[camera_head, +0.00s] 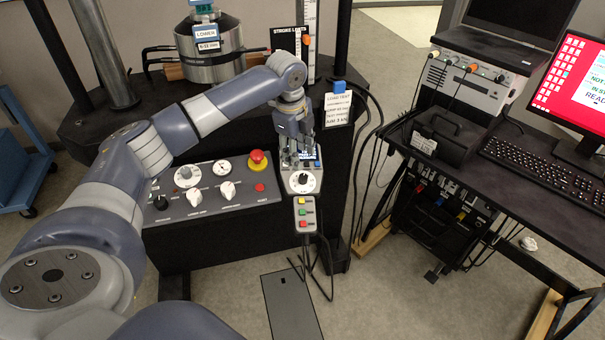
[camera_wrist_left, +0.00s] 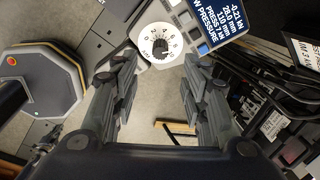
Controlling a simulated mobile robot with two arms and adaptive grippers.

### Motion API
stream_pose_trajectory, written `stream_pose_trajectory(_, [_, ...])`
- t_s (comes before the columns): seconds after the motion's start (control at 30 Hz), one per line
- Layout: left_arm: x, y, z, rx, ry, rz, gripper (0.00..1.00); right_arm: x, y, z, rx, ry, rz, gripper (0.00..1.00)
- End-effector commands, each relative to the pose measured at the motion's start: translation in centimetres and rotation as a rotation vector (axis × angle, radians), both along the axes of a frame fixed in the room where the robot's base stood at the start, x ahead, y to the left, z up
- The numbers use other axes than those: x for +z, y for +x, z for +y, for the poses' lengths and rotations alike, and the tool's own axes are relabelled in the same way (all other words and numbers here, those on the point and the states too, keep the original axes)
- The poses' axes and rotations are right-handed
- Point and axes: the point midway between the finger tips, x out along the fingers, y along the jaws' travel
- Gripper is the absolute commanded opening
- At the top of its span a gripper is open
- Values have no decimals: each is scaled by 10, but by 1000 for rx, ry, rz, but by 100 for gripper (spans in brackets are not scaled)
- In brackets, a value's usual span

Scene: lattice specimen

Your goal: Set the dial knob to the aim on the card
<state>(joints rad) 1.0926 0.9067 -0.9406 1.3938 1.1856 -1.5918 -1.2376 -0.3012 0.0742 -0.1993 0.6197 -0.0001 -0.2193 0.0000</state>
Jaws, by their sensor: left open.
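The dial knob (camera_head: 303,182) is a black knob on a white round dial, on a small control box in front of the machine. In the left wrist view the dial knob (camera_wrist_left: 160,46) shows numbers around it, and its pointer setting is too small to read. The white card (camera_head: 337,108) stands behind and to the right; its aim line is too small to read surely. My left gripper (camera_head: 297,158) points down just above and behind the dial. In the left wrist view its fingers (camera_wrist_left: 160,68) are apart with nothing between them. My right gripper is out of view.
A small display (camera_wrist_left: 223,18) beside the dial reads -0.21 kN. A button box (camera_head: 305,213) hangs below the dial. A panel (camera_head: 215,190) with knobs and a red emergency button (camera_head: 258,160) lies left. A desk (camera_head: 480,160) with a keyboard stands right.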

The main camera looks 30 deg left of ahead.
Motion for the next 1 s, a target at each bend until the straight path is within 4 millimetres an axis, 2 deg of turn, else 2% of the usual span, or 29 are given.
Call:
stream_pose_trajectory(0.2, [-42, 6, 0, 1, 2, 3, 41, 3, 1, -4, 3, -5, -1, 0])
stream_pose_trajectory(0.4, [-75, 12, -1, 1, 1, 2, 41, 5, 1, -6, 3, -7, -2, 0])
stream_pose_trajectory(0.6, [-90, 15, -1, 1, 1, -1, 41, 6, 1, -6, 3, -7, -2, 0])
stream_pose_trajectory(0.9, [-93, 15, -1, 0, 1, -1, 41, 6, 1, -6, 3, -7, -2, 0])
stream_pose_trajectory(1.0, [-92, 15, -1, 0, 1, -1, 18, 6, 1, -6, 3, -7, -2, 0])
